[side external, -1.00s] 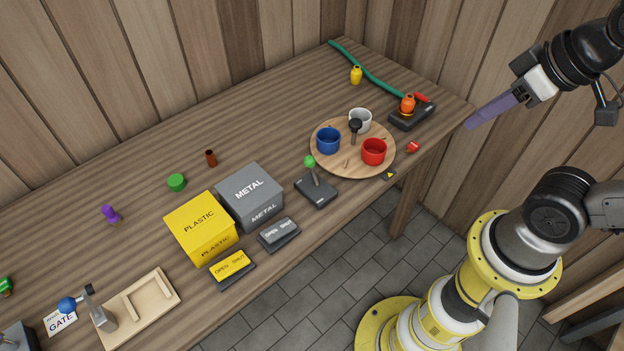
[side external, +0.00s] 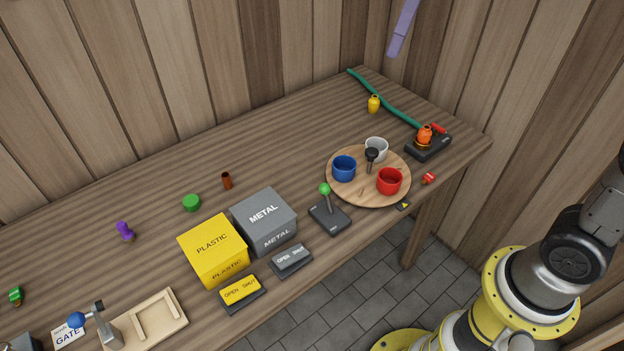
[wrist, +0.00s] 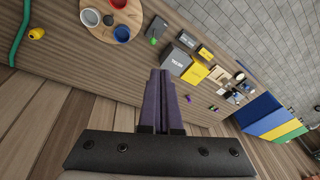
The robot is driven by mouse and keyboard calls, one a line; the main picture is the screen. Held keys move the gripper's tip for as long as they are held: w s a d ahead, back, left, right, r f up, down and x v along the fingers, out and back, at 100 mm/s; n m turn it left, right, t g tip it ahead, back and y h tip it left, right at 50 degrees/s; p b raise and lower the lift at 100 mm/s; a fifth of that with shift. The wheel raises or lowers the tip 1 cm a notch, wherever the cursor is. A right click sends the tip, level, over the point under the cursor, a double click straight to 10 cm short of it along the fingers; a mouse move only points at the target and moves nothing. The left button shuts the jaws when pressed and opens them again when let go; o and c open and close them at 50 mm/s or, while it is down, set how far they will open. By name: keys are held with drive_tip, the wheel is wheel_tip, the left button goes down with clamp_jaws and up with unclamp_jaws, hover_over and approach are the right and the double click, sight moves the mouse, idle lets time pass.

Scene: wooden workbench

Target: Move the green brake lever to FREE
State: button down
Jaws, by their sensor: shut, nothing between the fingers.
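The green brake lever (side external: 326,199) has a green ball knob on a grey stalk. It stands up from a flat black base (side external: 331,220) near the table's front edge, with the stalk leaning slightly toward the back. The markings on the base are too small to read. In the wrist view the lever (wrist: 153,41) shows small, beyond the fingertips. My gripper (wrist: 160,73) has purple fingers pressed together and empty, high above the table. In the side view only the purple fingers (side external: 402,30) show at the top edge, far from the lever.
A round wooden tray (side external: 342,190) with blue, white and red cups stands right of the lever. Grey METAL (side external: 263,221) and yellow PLASTIC (side external: 213,250) boxes stand to its left. OPEN/SHUT panels (side external: 290,260) lie at the front edge. The back of the table is mostly clear.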

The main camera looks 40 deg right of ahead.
drive_tip(key=n+g, duration=0.1)
drive_tip(key=g, duration=0.1)
hover_over(328, 199)
drive_tip(key=w+d, duration=0.3)
drive_tip(key=d, duration=0.1)
drive_tip(key=d+x, duration=0.1)
drive_tip(key=x, duration=0.4)
drive_tip(key=w+a+f+g, duration=0.2)
drive_tip(key=w+f, duration=0.2)
drive_tip(key=f, duration=0.7)
drive_tip(key=w+a+f+n+g, duration=0.1)
drive_tip(key=w+a+f+g, duration=0.1)
drive_tip(key=f, duration=0.9)
drive_tip(key=shift+w+a, duration=0.85)
drive_tip(key=shift+w, duration=0.2)
drive_tip(key=x, duration=1)
drive_tip(key=shift+s+a, duration=0.1)
drive_tip(key=shift+s, duration=0.15)
drive_tip(key=shift+s+d+r, duration=0.35)
drive_tip(key=shift+d+r, duration=0.05)
drive_tip(key=shift+d, duration=0.15)
drive_tip(key=shift+s+d+r, duration=0.35)
drive_tip(key=shift+d+r, duration=0.05)
drive_tip(key=shift+d, duration=0.15)
drive_tip(key=shift+s+d+r, duration=0.2)
drive_tip(key=shift+s+d, duration=0.05)
drive_tip(key=shift+d, duration=0.1)
